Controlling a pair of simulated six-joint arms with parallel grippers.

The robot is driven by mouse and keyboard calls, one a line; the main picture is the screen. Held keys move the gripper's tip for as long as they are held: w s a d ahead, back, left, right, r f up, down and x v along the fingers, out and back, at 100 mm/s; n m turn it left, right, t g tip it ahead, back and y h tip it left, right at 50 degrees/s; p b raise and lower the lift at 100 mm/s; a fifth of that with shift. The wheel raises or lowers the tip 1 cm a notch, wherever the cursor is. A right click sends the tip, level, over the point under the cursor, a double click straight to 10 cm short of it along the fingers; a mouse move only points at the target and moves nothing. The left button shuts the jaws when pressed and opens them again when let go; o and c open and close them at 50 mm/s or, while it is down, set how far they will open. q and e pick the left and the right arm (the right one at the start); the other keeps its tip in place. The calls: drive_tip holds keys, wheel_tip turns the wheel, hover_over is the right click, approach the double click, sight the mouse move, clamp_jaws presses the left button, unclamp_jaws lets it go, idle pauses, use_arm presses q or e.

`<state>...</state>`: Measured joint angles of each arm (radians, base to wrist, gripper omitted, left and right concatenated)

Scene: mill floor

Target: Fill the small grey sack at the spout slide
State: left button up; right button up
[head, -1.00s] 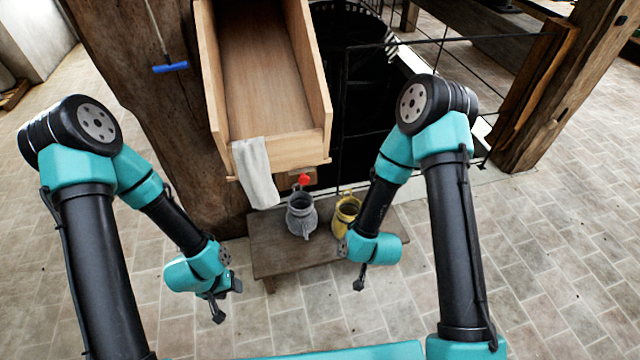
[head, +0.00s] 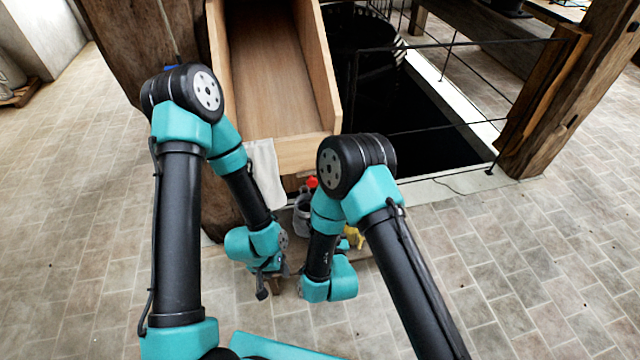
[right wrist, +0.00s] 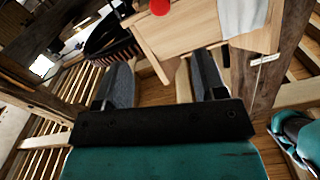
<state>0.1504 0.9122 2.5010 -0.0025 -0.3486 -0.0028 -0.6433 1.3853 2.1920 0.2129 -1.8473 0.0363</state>
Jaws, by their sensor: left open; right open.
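The small grey sack (head: 302,218) stands below the wooden spout (head: 270,80), partly hidden behind my right arm in the head view. A red knob (head: 311,182) shows just above it, under the spout's front end; it also shows at the top of the right wrist view (right wrist: 160,6). My left gripper (head: 273,281) is open and empty, in front of the sack and to its left. My right gripper shows in the right wrist view (right wrist: 160,80), open with nothing between its fingers; in the head view its fingers are hidden behind its own arm.
A yellow container (head: 354,237) stands right of the grey sack, mostly covered by my right arm. A pale cloth (head: 265,172) hangs over the spout's front edge. A railed dark floor opening (head: 430,125) lies behind on the right.

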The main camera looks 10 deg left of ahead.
sight(312, 184)
drive_tip(key=shift+w, duration=0.1)
drive_tip(key=x, duration=1.7)
drive_tip(key=shift+a, duration=0.15)
